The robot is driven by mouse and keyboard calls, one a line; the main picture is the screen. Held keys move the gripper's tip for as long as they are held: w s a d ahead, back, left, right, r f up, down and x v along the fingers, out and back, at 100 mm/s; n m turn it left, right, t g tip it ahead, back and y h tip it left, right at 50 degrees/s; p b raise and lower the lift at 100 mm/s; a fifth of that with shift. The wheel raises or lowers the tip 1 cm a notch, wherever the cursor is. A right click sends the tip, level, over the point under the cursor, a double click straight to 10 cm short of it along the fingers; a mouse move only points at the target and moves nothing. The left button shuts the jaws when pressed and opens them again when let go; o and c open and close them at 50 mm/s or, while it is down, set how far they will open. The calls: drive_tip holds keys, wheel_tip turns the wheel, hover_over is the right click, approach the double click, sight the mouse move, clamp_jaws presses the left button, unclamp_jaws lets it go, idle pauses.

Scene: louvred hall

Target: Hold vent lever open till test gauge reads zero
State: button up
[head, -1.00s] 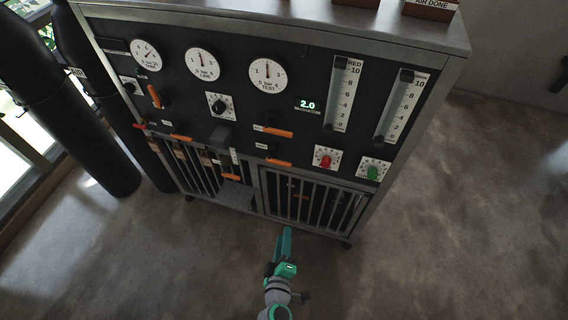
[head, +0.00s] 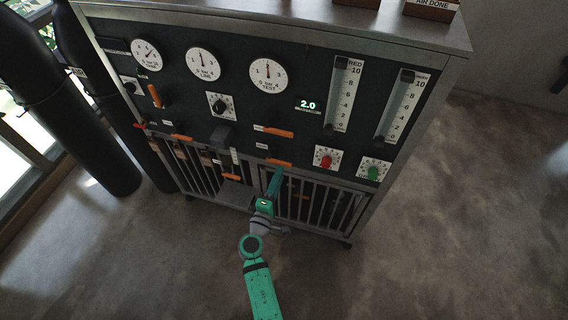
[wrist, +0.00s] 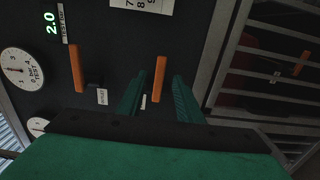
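The test gauge (head: 268,74) is a white dial on the dark panel. Its needle points about straight up, near 2, and it also shows in the wrist view (wrist: 22,66). An orange lever (head: 279,162) lies low on the panel below that gauge. In the wrist view this lever (wrist: 158,78) appears between the two green fingers of my gripper (wrist: 160,76). My gripper (head: 276,174) is open and reaches up to the lever from below; I cannot tell whether it touches it. The small lever labels are too small to read, so I cannot confirm which is the vent lever.
Another orange lever (head: 278,132) sits just above. A green display (head: 307,105) reads 2.0. Red (head: 326,158) and green (head: 373,172) knobs are at right. Barred doors (head: 318,203) are below. Black cylinders (head: 75,115) stand at left. The floor at right is clear.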

sight(283, 165)
drive_tip(key=shift+x, duration=3.15)
clamp_jaws()
